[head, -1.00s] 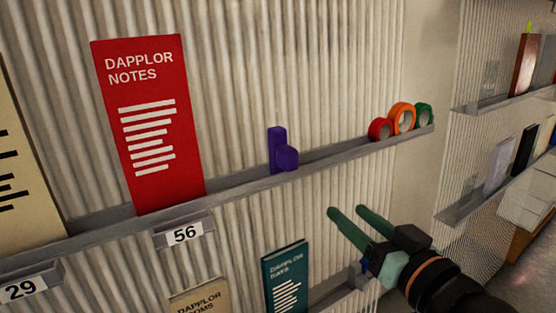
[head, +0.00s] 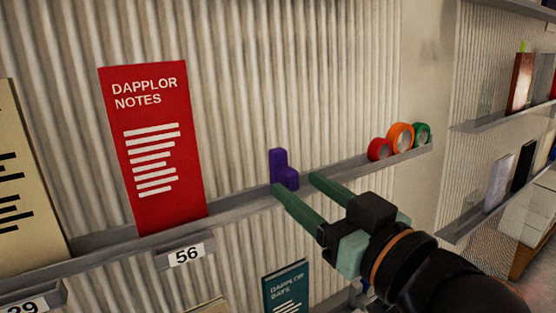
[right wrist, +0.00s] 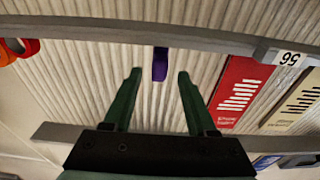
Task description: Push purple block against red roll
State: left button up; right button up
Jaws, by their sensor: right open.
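The purple block (head: 285,170) stands on the grey wall ledge in the head view, an L-like shape with a tall left part. The red roll (head: 379,149) stands on the same ledge farther right, with a bare stretch of ledge between them. My right gripper (head: 293,182) is open and empty, its green fingers reaching toward the ledge just in front of the block. One fingertip overlaps the block's lower edge in the picture; I cannot tell whether they touch. In the right wrist view the purple block (right wrist: 160,64) appears beyond and between the open fingers (right wrist: 158,75). My left gripper is not in view.
An orange roll (head: 400,138) and a green roll (head: 421,134) stand right of the red roll. A red "DAPPLOR NOTES" booklet (head: 155,150) stands left on the ledge (head: 235,205). A teal booklet (head: 286,287) is below. Another shelf unit (head: 480,125) is at right.

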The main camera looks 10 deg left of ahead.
aim_at(278, 170)
jog(key=x, duration=0.7)
grip_shut()
dwell(0.4)
jog(key=shift+f+p, duration=0.1)
jog(key=shift+p, duration=0.2)
dwell(0.7)
